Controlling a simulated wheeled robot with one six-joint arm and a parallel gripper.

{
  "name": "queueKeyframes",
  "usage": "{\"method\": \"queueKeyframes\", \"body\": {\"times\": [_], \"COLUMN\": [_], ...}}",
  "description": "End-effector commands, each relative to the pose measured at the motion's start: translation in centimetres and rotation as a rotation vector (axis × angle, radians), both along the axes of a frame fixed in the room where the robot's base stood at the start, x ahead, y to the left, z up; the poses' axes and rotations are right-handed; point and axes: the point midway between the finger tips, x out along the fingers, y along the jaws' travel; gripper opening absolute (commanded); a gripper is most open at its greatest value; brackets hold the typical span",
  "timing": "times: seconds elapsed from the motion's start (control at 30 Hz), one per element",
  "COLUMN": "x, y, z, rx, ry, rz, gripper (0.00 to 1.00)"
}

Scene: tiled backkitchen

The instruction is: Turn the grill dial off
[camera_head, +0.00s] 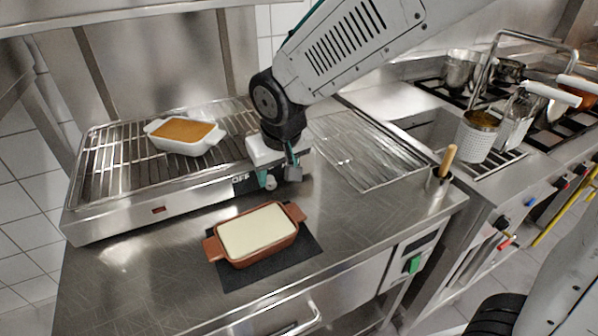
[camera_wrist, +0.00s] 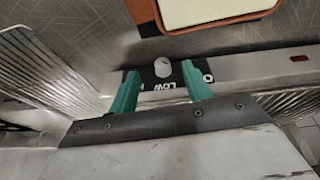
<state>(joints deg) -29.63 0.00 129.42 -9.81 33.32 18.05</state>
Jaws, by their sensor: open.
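The grill (camera_head: 150,212) stands at the back of the steel counter. Its front has a black label strip where "OFF" (camera_head: 240,178) shows in the head view and "LOW" (camera_wrist: 172,86) in the wrist view. The small pale grill dial (camera_head: 270,183) sits on this strip. In the wrist view the dial (camera_wrist: 162,67) lies between the two teal fingertips, with a gap on each side. My gripper (camera_head: 279,176) is open and points down at the grill front; its fingers also show in the wrist view (camera_wrist: 160,78). I cannot tell the dial's exact setting.
A white dish with orange-brown food (camera_head: 184,133) stands on the grill rack. A brown dish with pale filling (camera_head: 257,230) sits on a black mat (camera_head: 299,258) just in front of the grill. A container with a wooden handle (camera_head: 438,184) stands right. Bare counter lies at the left front.

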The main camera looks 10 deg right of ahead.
Motion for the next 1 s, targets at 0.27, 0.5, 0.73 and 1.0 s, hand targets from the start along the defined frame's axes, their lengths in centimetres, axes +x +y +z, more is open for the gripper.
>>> {"method": "queueKeyframes", "body": {"times": [0.27, 0.5, 0.73, 1.0], "x": [1.7, 3.1, 4.1, 4.2], "y": [0.8, 1.0, 1.2, 1.3], "z": [-0.1, -3.8, -6.0, -6.2], "rx": [0.057, 0.054, 0.055, 0.056], "ry": [-0.059, -0.056, -0.058, -0.060], "rz": [-0.043, -0.044, -0.046, -0.044], "gripper": [0.49, 0.49, 0.49, 0.49]}}
